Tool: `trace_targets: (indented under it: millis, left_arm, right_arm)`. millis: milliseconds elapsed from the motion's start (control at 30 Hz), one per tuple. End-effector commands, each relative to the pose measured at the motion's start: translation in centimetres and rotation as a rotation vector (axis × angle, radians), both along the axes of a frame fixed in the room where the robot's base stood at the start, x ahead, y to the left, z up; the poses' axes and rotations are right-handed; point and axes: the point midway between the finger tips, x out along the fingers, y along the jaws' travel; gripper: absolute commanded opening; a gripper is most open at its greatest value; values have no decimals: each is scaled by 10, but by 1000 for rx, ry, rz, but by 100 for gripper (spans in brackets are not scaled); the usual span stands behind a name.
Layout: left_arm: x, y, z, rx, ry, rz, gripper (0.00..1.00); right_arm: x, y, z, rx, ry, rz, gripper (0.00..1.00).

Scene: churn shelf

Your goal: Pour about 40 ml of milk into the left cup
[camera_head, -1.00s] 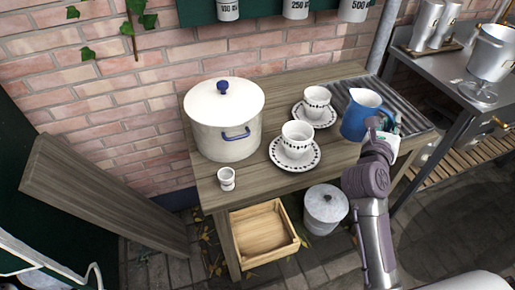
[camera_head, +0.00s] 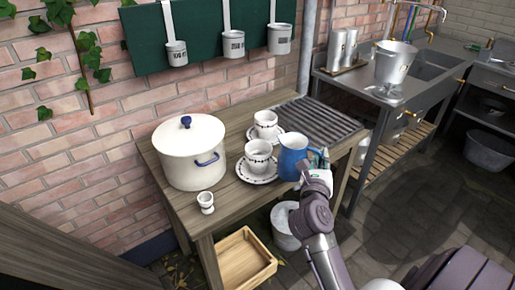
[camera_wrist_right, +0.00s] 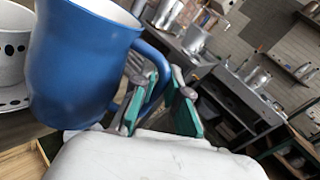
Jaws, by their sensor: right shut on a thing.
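The blue milk jug (camera_head: 291,158) stands roughly upright just right of the front cup; I cannot tell whether its base touches the table. My right gripper (camera_head: 319,164) is shut on its handle, which also shows between the fingers in the right wrist view (camera_wrist_right: 160,98). The front cup (camera_head: 258,157), slightly farther left, is white with a dark pattern and sits on a saucer (camera_head: 254,179). The back cup (camera_head: 265,122) sits on its own saucer behind. The milk level and the cups' contents are not clear. My left gripper is out of view.
A large white lidded pot (camera_head: 184,158) and a small white cup (camera_head: 205,203) stand left on the wooden table (camera_head: 222,216). A ribbed drainboard (camera_head: 312,120) lies clear at the right rear. Measuring ladles (camera_head: 233,44) hang above. An open drawer (camera_head: 246,262) is below.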

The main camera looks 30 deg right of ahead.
Motion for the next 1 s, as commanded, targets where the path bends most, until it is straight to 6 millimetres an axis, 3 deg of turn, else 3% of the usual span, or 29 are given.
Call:
trace_targets:
  millis: [367,1000]
  left_arm:
    - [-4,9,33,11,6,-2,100]
    - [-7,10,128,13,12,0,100]
  right_arm:
    - [11,6,24,-71,120,2,0]
    - [53,29,99,-278,481,2,0]
